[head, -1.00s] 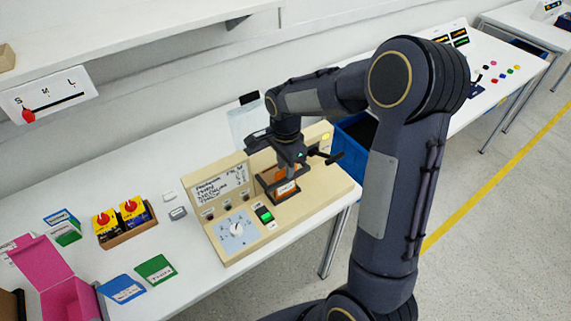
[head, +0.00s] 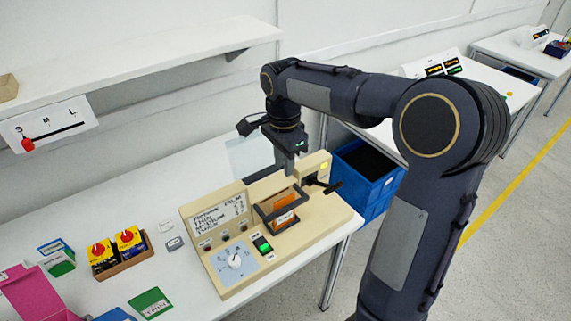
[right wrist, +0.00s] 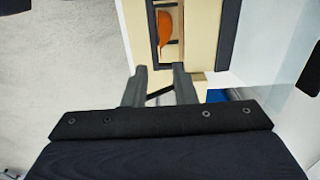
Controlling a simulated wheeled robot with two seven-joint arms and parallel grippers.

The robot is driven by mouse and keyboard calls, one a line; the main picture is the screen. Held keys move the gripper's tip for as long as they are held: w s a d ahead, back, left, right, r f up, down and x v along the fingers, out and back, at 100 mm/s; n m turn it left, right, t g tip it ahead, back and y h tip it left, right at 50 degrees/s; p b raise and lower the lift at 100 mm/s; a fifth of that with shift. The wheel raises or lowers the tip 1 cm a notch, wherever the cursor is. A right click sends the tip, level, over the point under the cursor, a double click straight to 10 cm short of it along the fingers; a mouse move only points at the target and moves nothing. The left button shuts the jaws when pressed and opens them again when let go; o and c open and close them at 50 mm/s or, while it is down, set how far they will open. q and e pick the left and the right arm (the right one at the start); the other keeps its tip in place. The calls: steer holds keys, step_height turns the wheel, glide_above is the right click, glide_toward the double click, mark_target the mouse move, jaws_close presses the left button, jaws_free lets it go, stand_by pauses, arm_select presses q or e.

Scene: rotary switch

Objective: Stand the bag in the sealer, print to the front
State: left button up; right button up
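The orange bag (head: 286,220) stands inside the dark frame of the beige sealer (head: 317,228). The bag also shows in the right wrist view (right wrist: 164,32), at the top. Its print is too small to read, so I cannot tell which way it faces. My right gripper (head: 287,172) is above the bag and apart from it. In the right wrist view its two fingers (right wrist: 160,72) are spread with nothing between them. My left gripper is in no view.
The sealer has a white dial (head: 235,259), a green-lit switch (head: 263,244), a text panel (head: 217,213) and a dark lever (head: 332,188). A blue crate (head: 372,190) is beyond the table's right edge.

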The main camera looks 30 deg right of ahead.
steer(key=s+a+f+n+t+y, duration=0.1)
steer(key=s+a+n+t+y, duration=0.1)
steer(key=s+n, duration=0.5)
steer(key=s+a+n+t+y, duration=0.1)
steer(key=s+a+n+t, duration=0.2)
steer(key=s, duration=1.2)
steer(key=a+n, duration=0.2)
steer(key=n, duration=0.3)
steer(key=shift+a+f+t+y, duration=0.15)
steer(key=shift+f+t+y, duration=0.15)
steer(key=shift+f+y, duration=0.1)
steer(key=shift+c, duration=0.5)
